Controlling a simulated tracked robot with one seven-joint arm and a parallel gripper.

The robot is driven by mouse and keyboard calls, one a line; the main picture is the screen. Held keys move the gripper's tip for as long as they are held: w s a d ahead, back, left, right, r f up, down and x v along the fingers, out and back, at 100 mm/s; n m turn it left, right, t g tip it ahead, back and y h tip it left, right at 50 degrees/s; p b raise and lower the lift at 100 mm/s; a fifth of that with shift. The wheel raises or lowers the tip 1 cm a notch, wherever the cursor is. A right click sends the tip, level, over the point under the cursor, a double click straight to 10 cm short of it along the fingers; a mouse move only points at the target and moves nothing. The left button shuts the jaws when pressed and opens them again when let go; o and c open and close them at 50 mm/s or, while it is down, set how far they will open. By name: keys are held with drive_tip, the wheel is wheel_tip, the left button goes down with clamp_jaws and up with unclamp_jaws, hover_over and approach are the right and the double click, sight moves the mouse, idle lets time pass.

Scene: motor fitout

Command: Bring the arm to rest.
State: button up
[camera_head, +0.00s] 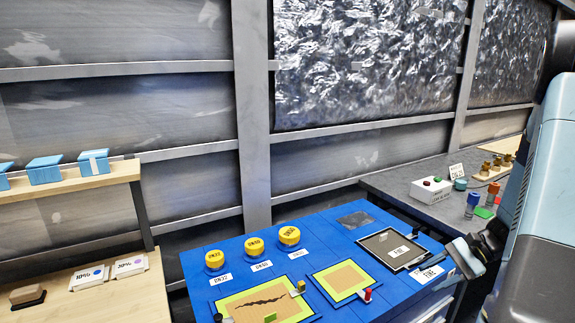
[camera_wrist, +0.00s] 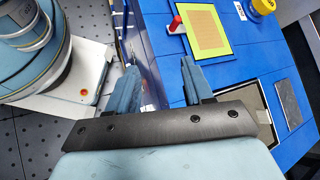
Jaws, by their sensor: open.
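My gripper shows in the wrist view (camera_wrist: 158,78) with its two blue-grey fingers apart and nothing between them. It is over the right side of the blue worktop (camera_head: 225,262), and the gap between the fingers looks down past the worktop's edge. In the head view my arm comes down at the right, and the gripper (camera_head: 467,258) is low by the worktop's right edge, beside the label marked FINE. Part of the gripper is hidden by my arm there, and I cannot tell whether it touches the worktop.
The worktop carries a dark framed panel (camera_head: 392,248), a cork panel with green edging (camera_head: 341,281), a cracked panel (camera_head: 262,302) and yellow-lidded jars (camera_head: 289,236). A grey bench (camera_head: 395,183) with small parts stands at the right. Wooden shelves (camera_head: 75,188) with blue boxes stand at the left.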

drive_tip(key=s+a+r+n+t+h, duration=0.1)
drive_tip(key=s+a+r+n+h, duration=0.2)
drive_tip(key=r, duration=0.5)
drive_tip(key=s+a+r+n+t+h, duration=0.2)
drive_tip(key=s+a+r+n+h, duration=0.2)
drive_tip(key=r, duration=0.5)
drive_tip(key=s+a+r+n+t+h, duration=0.2)
drive_tip(key=s+a+r+n+h, duration=0.1)
drive_tip(key=s+a+r+n, duration=0.2)
drive_tip(key=shift+s+a+r+h, duration=0.3)
drive_tip(key=shift+s+a+r, duration=0.9)
drive_tip(key=shift+r, duration=0.55)
drive_tip(key=shift+w+a, duration=0.1)
drive_tip(key=shift+w, duration=0.05)
drive_tip(key=shift+c, duration=0.2)
idle(0.8)
